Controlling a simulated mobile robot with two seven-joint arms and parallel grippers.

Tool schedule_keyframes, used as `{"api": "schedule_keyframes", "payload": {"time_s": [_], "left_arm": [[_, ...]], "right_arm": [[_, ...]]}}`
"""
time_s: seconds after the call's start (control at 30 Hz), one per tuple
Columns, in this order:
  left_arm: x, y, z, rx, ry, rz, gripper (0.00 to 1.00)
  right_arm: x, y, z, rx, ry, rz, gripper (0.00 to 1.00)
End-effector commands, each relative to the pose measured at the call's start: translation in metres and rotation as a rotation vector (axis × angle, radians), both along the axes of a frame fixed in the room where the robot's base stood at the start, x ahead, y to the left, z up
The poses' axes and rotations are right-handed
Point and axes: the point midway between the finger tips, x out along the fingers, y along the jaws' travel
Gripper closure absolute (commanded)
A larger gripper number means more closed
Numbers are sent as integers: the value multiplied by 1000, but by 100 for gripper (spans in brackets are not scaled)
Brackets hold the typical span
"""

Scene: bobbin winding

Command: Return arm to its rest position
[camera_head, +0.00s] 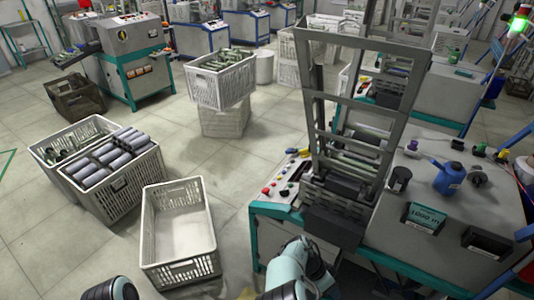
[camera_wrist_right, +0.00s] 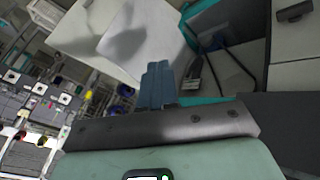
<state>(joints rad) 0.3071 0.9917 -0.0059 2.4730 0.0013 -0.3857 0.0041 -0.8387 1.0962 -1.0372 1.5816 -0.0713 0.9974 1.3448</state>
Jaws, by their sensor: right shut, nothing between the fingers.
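My right arm (camera_head: 291,268), white and teal, reaches in at the bottom centre of the head view, in front of the winding machine. My right gripper (camera_wrist_right: 157,72) shows in the right wrist view with its two blue-grey fingers together. It is shut and empty. Its fingertips are hard to make out in the head view. My left gripper is not in view.
The winding machine (camera_head: 420,255) with its tall grey frame (camera_head: 318,100) stands close by on the right. An empty white crate (camera_head: 180,272) stands on the floor to the left, beside a crate of grey bobbins (camera_head: 128,201).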

Motion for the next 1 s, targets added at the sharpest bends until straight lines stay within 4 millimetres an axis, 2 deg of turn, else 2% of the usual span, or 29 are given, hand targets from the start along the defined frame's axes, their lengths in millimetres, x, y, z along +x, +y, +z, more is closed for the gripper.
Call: {"api": "schedule_keyframes", "payload": {"time_s": [0.1,0.27,0.37,0.5,0.6,0.7,0.83,1.0], "left_arm": [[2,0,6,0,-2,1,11],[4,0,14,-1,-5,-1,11],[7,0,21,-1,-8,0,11],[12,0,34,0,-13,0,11],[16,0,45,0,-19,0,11],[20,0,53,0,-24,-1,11],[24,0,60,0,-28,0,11],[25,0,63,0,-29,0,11]], "right_arm": [[-22,-17,-35,81,84,40,100],[-66,-32,-89,248,194,134,100],[-106,-33,-123,392,253,208,100],[-173,-15,-157,641,279,345,100],[-213,12,-162,812,230,464,100],[-235,39,-153,924,144,574,100],[-244,63,-135,990,40,683,100],[-245,74,-124,1007,-24,749,100]]}}
